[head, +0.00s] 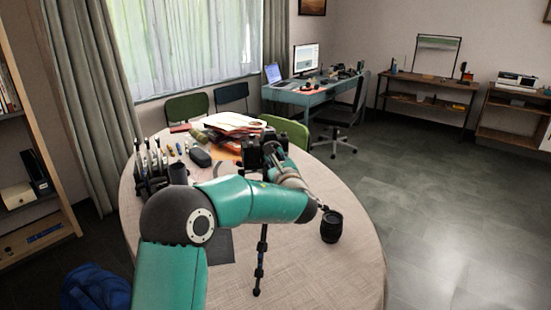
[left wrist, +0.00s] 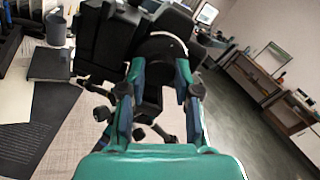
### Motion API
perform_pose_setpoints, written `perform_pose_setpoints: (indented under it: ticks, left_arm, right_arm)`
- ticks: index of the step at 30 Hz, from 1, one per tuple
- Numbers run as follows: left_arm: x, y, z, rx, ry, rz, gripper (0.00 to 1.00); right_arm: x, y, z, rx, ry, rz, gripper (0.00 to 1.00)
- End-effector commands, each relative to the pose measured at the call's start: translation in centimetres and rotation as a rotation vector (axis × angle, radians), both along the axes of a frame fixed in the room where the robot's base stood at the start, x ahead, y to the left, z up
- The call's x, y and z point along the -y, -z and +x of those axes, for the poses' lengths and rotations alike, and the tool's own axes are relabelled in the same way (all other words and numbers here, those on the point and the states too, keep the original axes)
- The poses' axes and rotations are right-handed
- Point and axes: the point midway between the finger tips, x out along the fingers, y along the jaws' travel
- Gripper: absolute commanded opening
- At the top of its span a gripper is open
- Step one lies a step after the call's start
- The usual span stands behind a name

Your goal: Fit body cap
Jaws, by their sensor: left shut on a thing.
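A black camera (head: 252,151) sits on a small black tripod (head: 262,255) on the round table. My left gripper (head: 272,162) is at the camera's front side, partly hidden by my green arm in the head view. In the left wrist view the camera body (left wrist: 104,38) is upper left, and my left gripper (left wrist: 160,72) has its fingers on both sides of a round dark piece with a pale rim, which looks like the body cap (left wrist: 162,47). It is right at the camera; whether it is seated cannot be told. My right gripper is not in view.
A black lens (head: 331,227) stands on the table (head: 355,265) at right, near my arm's elbow. A rack of upright tools (head: 152,162), a dark mug (head: 178,174) and a pile of papers (head: 235,123) occupy the left and back. The table's front right is clear.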

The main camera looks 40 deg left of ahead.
Motion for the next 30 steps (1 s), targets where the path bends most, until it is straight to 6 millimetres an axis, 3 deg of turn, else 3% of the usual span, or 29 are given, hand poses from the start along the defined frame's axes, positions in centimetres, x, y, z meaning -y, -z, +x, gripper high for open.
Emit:
perform_pose_setpoints:
  ticks: [4,5,10,19,21,30]
  left_arm:
    - [-0.11,-0.15,-0.06,-0.025,-0.002,0.016,0.00]
    - [-0.10,-0.11,-0.05,-0.034,-0.002,0.021,0.33]
    - [-0.07,-0.02,-0.04,-0.030,-0.002,0.019,0.61]
    - [-0.06,0.02,-0.04,-0.030,-0.002,0.018,0.60]
    - [-0.05,0.02,-0.05,-0.030,-0.002,0.018,0.72]
    - [-0.04,0.02,-0.04,-0.030,-0.001,0.018,0.72]
  right_arm:
    - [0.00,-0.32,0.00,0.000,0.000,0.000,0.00]
    - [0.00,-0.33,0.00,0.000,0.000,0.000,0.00]
    - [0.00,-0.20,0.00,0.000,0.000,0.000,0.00]
    - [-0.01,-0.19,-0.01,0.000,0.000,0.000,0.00]
    - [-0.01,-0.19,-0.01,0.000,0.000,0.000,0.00]
    - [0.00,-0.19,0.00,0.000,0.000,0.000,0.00]
